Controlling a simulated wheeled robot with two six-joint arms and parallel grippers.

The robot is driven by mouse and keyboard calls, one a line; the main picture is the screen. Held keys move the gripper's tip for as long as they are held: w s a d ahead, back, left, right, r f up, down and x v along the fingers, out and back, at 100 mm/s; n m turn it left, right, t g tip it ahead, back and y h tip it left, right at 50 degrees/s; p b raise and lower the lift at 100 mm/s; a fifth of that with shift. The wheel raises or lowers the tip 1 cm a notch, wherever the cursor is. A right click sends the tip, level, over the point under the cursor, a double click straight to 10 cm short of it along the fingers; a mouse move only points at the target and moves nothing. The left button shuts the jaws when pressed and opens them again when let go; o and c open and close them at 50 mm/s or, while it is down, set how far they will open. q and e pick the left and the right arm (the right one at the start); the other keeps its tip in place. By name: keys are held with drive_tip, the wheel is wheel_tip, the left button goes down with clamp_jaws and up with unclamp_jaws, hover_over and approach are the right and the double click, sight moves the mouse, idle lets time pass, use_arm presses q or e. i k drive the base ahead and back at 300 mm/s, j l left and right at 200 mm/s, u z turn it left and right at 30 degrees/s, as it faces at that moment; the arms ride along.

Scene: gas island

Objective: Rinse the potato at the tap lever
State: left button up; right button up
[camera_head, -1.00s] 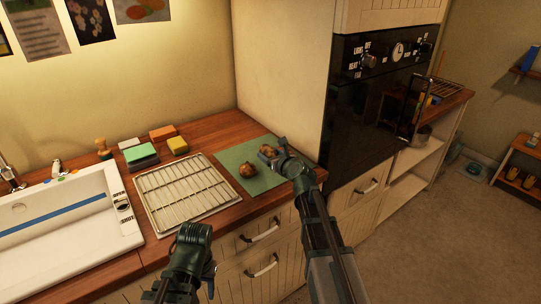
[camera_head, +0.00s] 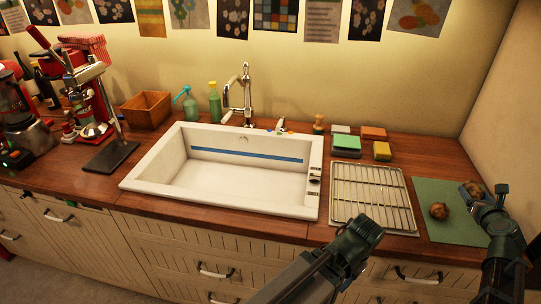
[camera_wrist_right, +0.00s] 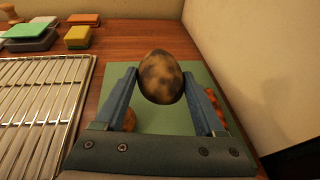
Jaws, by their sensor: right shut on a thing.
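A brown, dark-blotched potato (camera_wrist_right: 160,77) is between the fingers of my right gripper (camera_wrist_right: 160,88) in the right wrist view. In the head view this gripper (camera_head: 480,193) is at the right, over the green mat (camera_head: 450,235), with the potato (camera_head: 470,189) partly hidden. A second brown potato (camera_head: 439,211) lies on the mat. The chrome tap (camera_head: 238,98) stands behind the white sink (camera_head: 150,178). A small metal lever (camera_head: 281,126) sits on the sink's back rim, right of the tap. My left gripper (camera_head: 362,236) is low, before the counter; its jaws are unclear.
A wire rack (camera_head: 372,197) lies between sink and mat. Sponges (camera_head: 346,143) and a wooden-handled brush (camera_head: 319,124) stand behind it. Bottles (camera_head: 214,102) and a wooden box (camera_head: 146,109) are left of the tap. A wall (camera_head: 500,110) closes the right side. The sink basin looks empty.

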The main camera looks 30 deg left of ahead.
sight(228, 117)
drive_tip(key=u, duration=1.1)
drive_tip(key=j, duration=0.55)
drive_tip(key=i+j, duration=0.1)
drive_tip(key=j, duration=0.45)
drive_tip(key=i+j, duration=0.1)
drive_tip(key=j, duration=0.45)
